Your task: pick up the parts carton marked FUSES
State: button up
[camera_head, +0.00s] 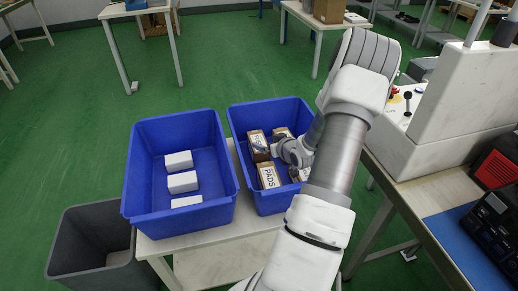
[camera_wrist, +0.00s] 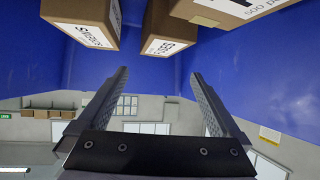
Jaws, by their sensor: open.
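The wrist view shows a brown carton (camera_wrist: 165,30) between and beyond my fingertips, with a white label whose lettering looks like FUSES, partly legible. My gripper (camera_wrist: 158,76) is open and empty, its two fingers apart and short of this carton. In the head view my gripper (camera_head: 276,151) is inside the right blue bin (camera_head: 247,118), low among the cartons. A carton marked PADS (camera_head: 268,176) lies in front of it. Which carton there is the FUSES one I cannot tell, as my arm hides part of the bin.
In the wrist view, other cartons flank it closely at left (camera_wrist: 85,18) and right (camera_wrist: 225,10). The left blue bin (camera_head: 228,172) holds white boxes (camera_head: 182,182). Both bins stand on a pale table (camera_head: 215,255). A grey bin (camera_head: 62,245) is at lower left, a workbench (camera_head: 425,195) at right.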

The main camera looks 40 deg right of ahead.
aim_at(258, 141)
jog(key=w+f+b, duration=0.1)
jog(key=w+f, duration=0.1)
jog(key=w+d+f+b, duration=0.1)
jog(key=w+f, duration=0.1)
jog(key=shift+w+d+f, duration=0.1)
jog(key=shift+w+f, duration=0.2)
jog(key=shift+w+d+f+b, duration=0.1)
jog(key=shift+w+d+b, duration=0.15)
jog(key=shift+w, duration=0.2)
jog(key=c, duration=1.6)
